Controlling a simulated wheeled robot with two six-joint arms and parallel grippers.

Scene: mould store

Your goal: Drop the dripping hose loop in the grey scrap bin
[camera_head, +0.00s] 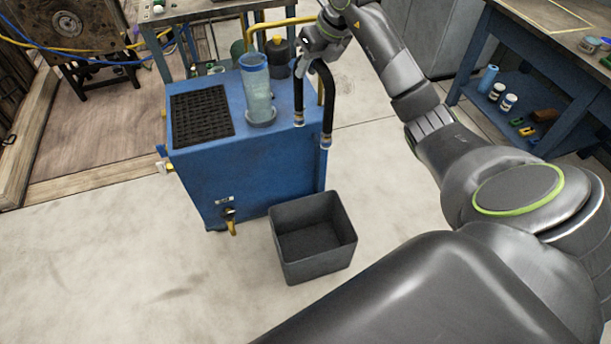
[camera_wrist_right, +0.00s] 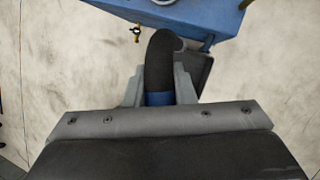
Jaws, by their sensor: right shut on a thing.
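The hose loop (camera_head: 325,88) is a black U-shaped hose with metal and blue end fittings, hanging ends down. My right gripper (camera_head: 318,50) is shut on the top of the loop and holds it near the right edge of the blue cabinet. In the right wrist view the hose (camera_wrist_right: 160,62) stands between the fingers of my right gripper (camera_wrist_right: 160,85). The grey scrap bin (camera_head: 290,277) stands empty on the floor, below the hose and in front of the cabinet. In the right wrist view the bin (camera_wrist_right: 204,72) is mostly hidden. My left gripper is not in view.
The blue cabinet (camera_head: 250,180) carries a black grate (camera_head: 201,115) and a clear cylinder (camera_head: 257,90). A yellow tap (camera_head: 231,222) sticks out of its front. A workbench with a blue shelf (camera_head: 530,110) stands at right. The floor left of the bin is clear.

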